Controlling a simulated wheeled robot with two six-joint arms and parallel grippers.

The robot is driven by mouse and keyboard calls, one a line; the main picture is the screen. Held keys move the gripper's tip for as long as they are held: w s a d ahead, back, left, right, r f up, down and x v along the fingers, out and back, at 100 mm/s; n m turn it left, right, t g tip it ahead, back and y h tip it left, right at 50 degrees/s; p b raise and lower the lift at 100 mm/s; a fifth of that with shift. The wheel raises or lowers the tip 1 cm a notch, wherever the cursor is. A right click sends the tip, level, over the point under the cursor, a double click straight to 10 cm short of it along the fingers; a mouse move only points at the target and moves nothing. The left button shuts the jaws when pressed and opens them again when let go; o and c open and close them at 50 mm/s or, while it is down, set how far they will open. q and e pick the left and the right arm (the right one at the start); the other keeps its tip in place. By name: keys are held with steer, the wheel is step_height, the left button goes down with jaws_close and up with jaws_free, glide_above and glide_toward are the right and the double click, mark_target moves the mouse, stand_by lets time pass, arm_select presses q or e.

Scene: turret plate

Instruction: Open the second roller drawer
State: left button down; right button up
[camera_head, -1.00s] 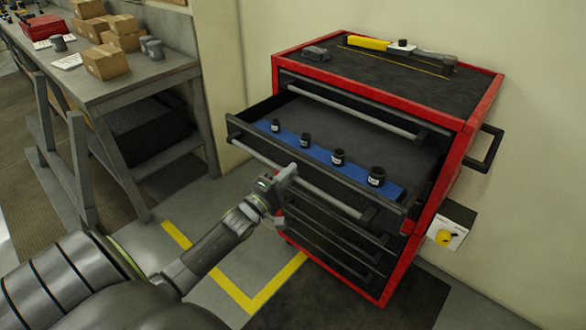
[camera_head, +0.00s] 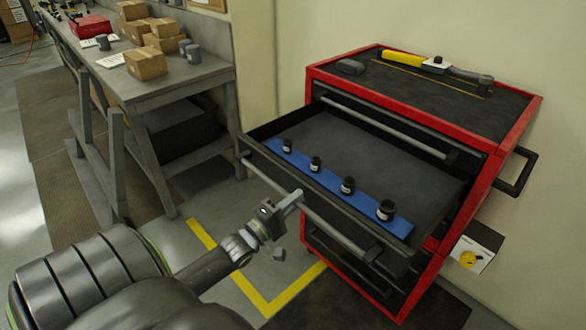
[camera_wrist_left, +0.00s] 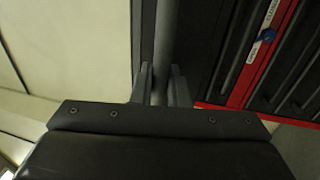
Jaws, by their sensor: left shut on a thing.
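A red and black roller cabinet (camera_head: 418,270) stands against the wall. Its second drawer (camera_head: 440,205) is pulled well out, and a blue strip (camera_head: 330,182) with several black sockets lies inside along the front. My left gripper (camera_head: 293,199) is shut on the drawer's grey bar handle (camera_head: 330,225), near the middle of the bar. In the left wrist view, the two fingers (camera_wrist_left: 160,88) sit on either side of the bar (camera_wrist_left: 166,40). My right gripper is in neither view.
The top drawer, with its own bar handle (camera_head: 385,127), is shut. A yellow-handled tool (camera_head: 402,59) lies on the cabinet top. A workbench (camera_head: 185,75) with cardboard boxes (camera_head: 147,63) stands at the left. Yellow tape (camera_head: 240,283) marks the floor below the drawer.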

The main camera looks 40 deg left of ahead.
arm_select(q)
steer(key=c, duration=1.5)
jaws_free()
steer(key=shift+r, duration=0.35)
steer(key=shift+o, duration=0.2)
steer(key=shift+s+a+f, duration=0.1)
steer(key=shift+s, duration=0.05)
steer(key=shift+f, duration=0.15)
steer(key=b+v, duration=0.4)
steer(key=v, duration=1.3)
steer(key=shift+s+b, duration=0.25)
steer(key=shift+b, duration=0.05)
steer(key=shift+a, duration=0.1)
